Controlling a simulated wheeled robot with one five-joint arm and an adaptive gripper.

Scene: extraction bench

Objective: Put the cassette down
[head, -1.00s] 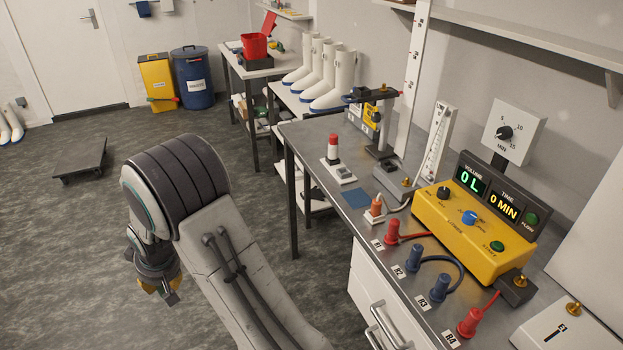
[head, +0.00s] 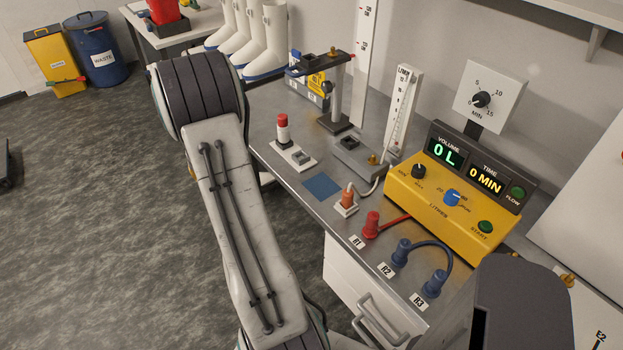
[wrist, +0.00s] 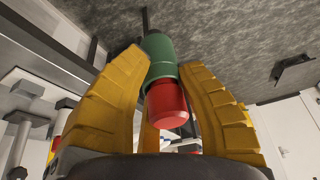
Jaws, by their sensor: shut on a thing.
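The cassette (wrist: 161,52), a green cylinder with a red end, shows in the wrist view. The yellow fingers of my gripper (wrist: 163,66) are shut on it from both sides. In the head view my arm hides the gripper and the cassette. A blue square (head: 322,186) lies bare on the steel bench top (head: 262,128). A white base with a red-capped post (head: 283,130) stands behind it on the bench. I cannot tell how high the cassette is above the surfaces.
The yellow control box (head: 440,205) with its lit display stands at the bench's right. An orange plug (head: 347,199), red plug (head: 371,224) and blue plugs (head: 402,252) line the front edge. A dark post stand (head: 336,100) rises at the back. Open floor (head: 90,200) lies left.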

